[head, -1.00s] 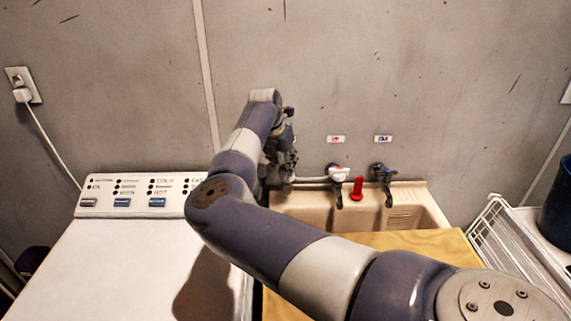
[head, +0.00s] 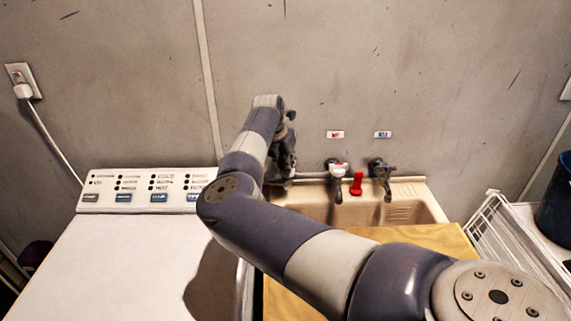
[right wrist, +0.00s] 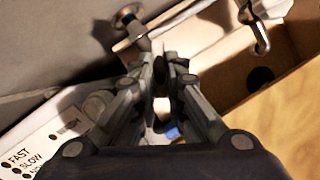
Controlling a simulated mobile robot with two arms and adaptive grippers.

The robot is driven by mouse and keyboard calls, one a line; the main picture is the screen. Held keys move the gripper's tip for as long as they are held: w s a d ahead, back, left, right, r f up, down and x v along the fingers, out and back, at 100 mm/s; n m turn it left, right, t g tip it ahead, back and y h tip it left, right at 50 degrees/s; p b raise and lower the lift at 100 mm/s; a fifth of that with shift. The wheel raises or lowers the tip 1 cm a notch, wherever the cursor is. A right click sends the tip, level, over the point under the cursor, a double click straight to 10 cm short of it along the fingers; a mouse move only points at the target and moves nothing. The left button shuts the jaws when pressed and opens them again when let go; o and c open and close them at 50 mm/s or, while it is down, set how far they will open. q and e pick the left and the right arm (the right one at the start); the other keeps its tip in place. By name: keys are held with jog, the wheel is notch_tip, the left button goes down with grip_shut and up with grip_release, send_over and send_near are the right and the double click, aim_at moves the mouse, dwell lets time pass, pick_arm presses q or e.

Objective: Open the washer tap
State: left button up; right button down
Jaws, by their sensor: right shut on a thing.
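My right arm reaches across the head view to the wall left of the sink, where my right gripper (head: 284,168) is seen from behind and hides what it holds. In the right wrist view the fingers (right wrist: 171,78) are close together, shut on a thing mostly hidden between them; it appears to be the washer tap. A round metal fitting with a stem (right wrist: 129,17) stands at the wall just beyond the fingertips. A small blue patch (right wrist: 172,133) shows below them; I cannot tell what it is. My left gripper is not in view.
The washer's control panel (head: 135,188) is left of the gripper. A wooden board (head: 425,250) and wire rack (head: 515,245) lie nearer.

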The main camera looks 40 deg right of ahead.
jog(key=shift+f, duration=0.15)
jog(key=n+b, duration=0.1)
jog(key=n+t+b, duration=0.1)
jog(key=n+b, duration=0.1)
jog(key=shift+s+f+y+b, duration=0.15)
jog(key=shift+f+y+b, duration=0.05)
jog(key=shift+y+b, duration=0.1)
jog(key=n+b, duration=0.2)
jog(key=shift+s+d+t+y+b, duration=0.1)
jog(key=shift+t+y+b, duration=0.2)
jog(key=shift+b, duration=0.1)
jog(key=shift+r+n+b, duration=0.15)
jog(key=shift+n+b, duration=0.2)
jog(key=shift+n, duration=0.15)
jog(key=c, duration=1.6)
grip_release()
jog(key=shift+d, duration=0.1)
jog(key=shift+c, duration=0.2)
